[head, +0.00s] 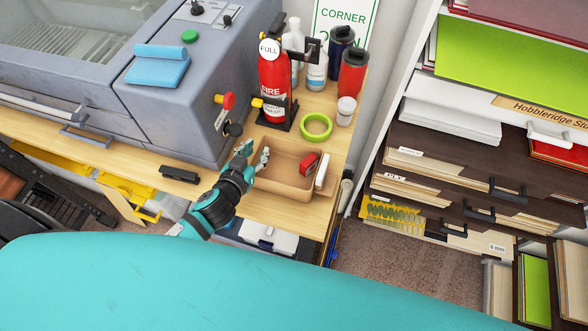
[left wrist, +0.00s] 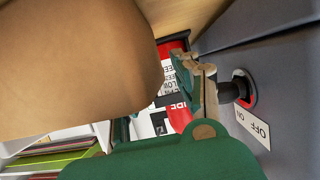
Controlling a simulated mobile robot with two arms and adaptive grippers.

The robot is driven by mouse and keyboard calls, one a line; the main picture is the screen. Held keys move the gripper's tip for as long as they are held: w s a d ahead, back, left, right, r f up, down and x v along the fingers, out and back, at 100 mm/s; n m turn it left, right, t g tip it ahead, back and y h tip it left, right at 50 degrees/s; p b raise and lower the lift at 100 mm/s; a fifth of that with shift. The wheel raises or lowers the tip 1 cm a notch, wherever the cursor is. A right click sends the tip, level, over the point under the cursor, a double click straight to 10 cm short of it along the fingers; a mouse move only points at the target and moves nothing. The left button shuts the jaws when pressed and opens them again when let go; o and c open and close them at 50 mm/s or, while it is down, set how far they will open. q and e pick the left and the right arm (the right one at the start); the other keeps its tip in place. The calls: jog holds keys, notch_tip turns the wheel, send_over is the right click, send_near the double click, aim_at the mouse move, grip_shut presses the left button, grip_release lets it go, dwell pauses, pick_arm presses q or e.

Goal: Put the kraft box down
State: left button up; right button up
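The kraft box (head: 288,189) is an open tan tray with rounded corners. It stands upright at the right end of the wooden bench, with a red object (head: 309,163) and a white object (head: 322,172) in it. My left gripper (head: 253,154) is at the box's left side, its fingertips apart with a gap between them. In the left wrist view the box (left wrist: 70,70) fills the upper left, close to the green and tan finger (left wrist: 195,85). I see no clear grip on the box wall. My right gripper is out of view.
A fire extinguisher (head: 273,75) on a black stand and a green tape ring (head: 316,126) are behind the box. A grey machine (head: 185,110) stands to its left. Bottles and cups are at the back. Shelving (head: 440,165) is on the right, across a carpeted gap.

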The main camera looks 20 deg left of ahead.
pick_arm(q)
jog(key=shift+s, duration=0.1)
grip_shut()
jog(key=shift+r, duration=0.15)
jog(key=shift+r+b, duration=0.3)
jog(key=shift+r, duration=1.25)
jog(key=s+d+r+b, duration=0.1)
jog(key=s+d+b, duration=0.1)
jog(key=s, duration=0.5)
jog(key=s+d+b, duration=0.2)
jog(key=s+b, duration=0.2)
jog(key=s, duration=0.4)
jog(key=shift+s+d+r, duration=0.15)
jog(key=shift+d+r, duration=0.2)
jog(key=shift+r, duration=0.05)
jog(key=w+r, duration=0.4)
jog(key=w, duration=0.3)
jog(key=w+a+r+b, duration=0.1)
jog(key=w+r, duration=0.3)
jog(key=w, duration=0.3)
jog(key=shift+w+a+r+b, duration=0.15)
jog(key=shift+a+r+b, duration=0.05)
jog(key=shift+a+b, duration=0.1)
